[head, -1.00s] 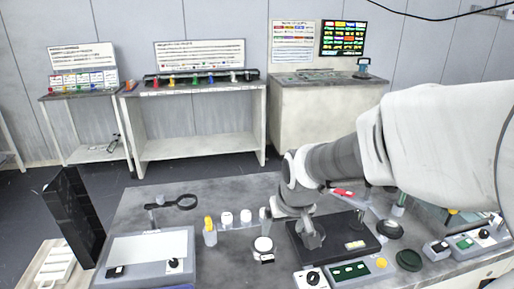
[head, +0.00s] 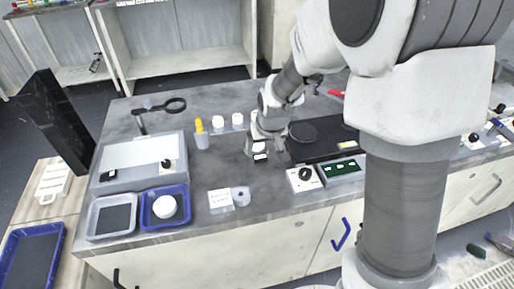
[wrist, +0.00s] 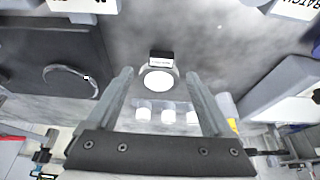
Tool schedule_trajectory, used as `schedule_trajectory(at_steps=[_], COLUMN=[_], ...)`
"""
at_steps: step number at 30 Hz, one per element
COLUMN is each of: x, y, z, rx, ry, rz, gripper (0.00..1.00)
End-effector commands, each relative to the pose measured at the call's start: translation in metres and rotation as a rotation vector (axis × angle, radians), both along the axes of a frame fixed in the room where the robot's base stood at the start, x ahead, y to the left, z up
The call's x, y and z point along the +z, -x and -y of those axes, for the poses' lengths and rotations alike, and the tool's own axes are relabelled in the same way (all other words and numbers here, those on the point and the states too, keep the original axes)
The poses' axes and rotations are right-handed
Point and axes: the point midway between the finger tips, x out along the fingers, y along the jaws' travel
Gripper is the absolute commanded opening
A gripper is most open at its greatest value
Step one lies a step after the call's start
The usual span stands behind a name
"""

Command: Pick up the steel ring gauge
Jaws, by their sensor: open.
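My gripper (head: 266,143) is open and empty, farther back on the bench, by a white-topped round item with a black label (head: 258,151). In the wrist view my gripper (wrist: 158,76) has its fingers spread, and that white-topped item (wrist: 158,81) shows between the fingertips. The ring piece is cut off or not clear at the top of the wrist view.
A black box with a round disc (head: 318,148) is right of my gripper. White-capped bottles (head: 218,123) and a yellow-capped bottle (head: 201,137) stand behind and left. A blue tray (head: 150,219) and a grey panel device (head: 121,170) are left. Bare bench lies around the label card.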

Motion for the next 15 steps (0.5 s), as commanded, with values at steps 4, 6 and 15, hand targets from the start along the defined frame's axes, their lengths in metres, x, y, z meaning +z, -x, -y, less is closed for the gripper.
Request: schedule_trajectory(at_steps=[4, 6, 15], x=[-0.017, -0.028, -0.048], y=[-0.005, -0.010, -0.020], z=[-0.002, -0.004, -0.006], rx=[0.000, 0.000, 0.000], ry=[0.000, 0.000, 0.001], rz=[-0.002, -0.001, 0.002], gripper=[0.85, 0.85, 0.85])
